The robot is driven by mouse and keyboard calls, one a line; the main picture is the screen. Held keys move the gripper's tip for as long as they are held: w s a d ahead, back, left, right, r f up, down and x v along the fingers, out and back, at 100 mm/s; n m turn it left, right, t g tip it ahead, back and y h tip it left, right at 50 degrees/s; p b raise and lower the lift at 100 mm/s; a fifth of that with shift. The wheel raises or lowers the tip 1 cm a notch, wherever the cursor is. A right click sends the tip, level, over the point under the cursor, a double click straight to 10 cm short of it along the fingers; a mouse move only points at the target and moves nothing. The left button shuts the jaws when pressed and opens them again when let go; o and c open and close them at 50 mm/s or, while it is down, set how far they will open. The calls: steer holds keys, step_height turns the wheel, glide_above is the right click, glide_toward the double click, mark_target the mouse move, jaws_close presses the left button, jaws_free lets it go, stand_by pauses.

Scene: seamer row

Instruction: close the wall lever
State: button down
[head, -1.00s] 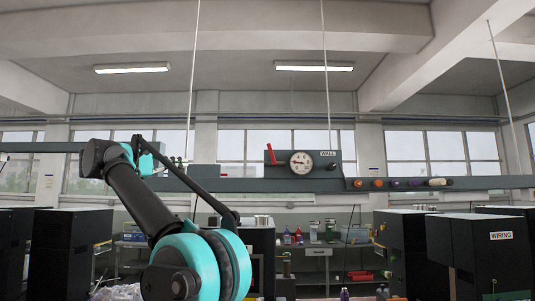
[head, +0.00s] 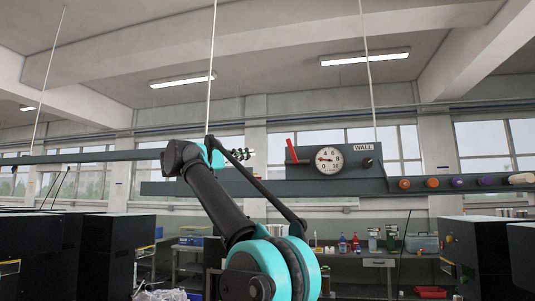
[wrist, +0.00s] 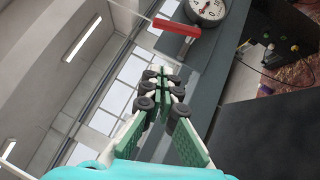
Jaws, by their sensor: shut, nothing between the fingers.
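The wall lever is a red handle (head: 291,150), nearly upright with its top leaning slightly left, on the grey panel (head: 340,172) marked WALL. It also shows in the wrist view as a red bar (wrist: 176,27), beyond the fingertips. My gripper (head: 250,154) is to the left of the lever at about its height, with a gap between them in the head view. In the wrist view my gripper (wrist: 165,72) has its fingers shut and empty, pointing up toward the lever without visible contact. My arm partly hides the gripper in the head view.
A round gauge (head: 329,159) and a black knob (head: 367,162) sit right of the lever. Several coloured knobs (head: 432,183) line the long grey rail. Black cabinets (head: 77,255) stand at both sides, and a bench with bottles (head: 355,243) is behind.

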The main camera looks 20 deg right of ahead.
glide_toward(288, 143)
steer(key=w+d, duration=0.4)
steer(key=w, duration=0.1)
steer(key=shift+s+d+r, duration=0.2)
steer(key=shift+s+d, duration=0.9)
steer(key=shift+d, duration=0.05)
steer(key=shift+s+d+r+m+y, duration=0.4)
steer(key=shift+s+d+r+m, duration=0.2)
steer(key=shift+d+r, duration=0.2)
steer(key=shift+w, duration=0.1)
